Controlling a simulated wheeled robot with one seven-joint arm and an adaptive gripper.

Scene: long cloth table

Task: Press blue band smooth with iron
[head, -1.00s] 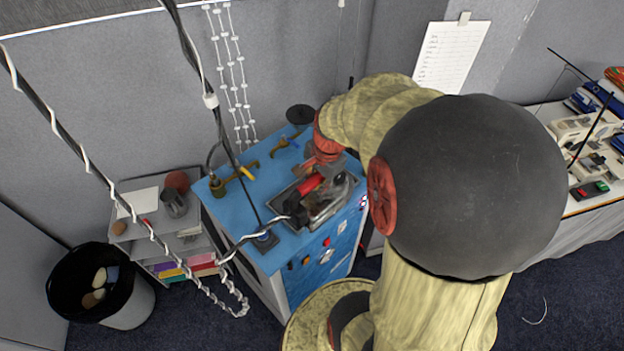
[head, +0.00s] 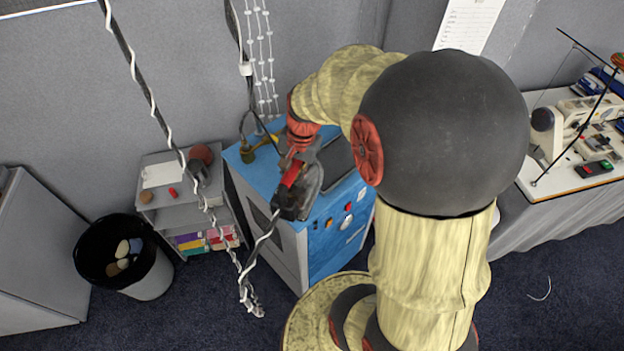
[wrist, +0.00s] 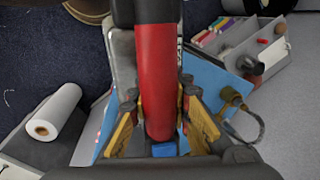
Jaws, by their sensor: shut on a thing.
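The iron (head: 292,203) is dark with a red handle (head: 292,174). It hangs in my gripper (head: 300,155) near the front left of the blue-topped ironing station. In the wrist view the red handle (wrist: 155,75) lies between the yellow-padded fingers of my gripper (wrist: 160,112), which are shut on it. The iron's metal body shows beside the handle. A cable runs from the iron.
The blue-topped station (head: 262,180) has a dark rest tray (head: 338,155) and a brass fitting (head: 247,150). A grey shelf (head: 165,205) and a black-lined bin (head: 148,275) stand left. A cloth-covered table (head: 510,235) with a sewing machine (head: 572,115) stands right. Cables hang in front.

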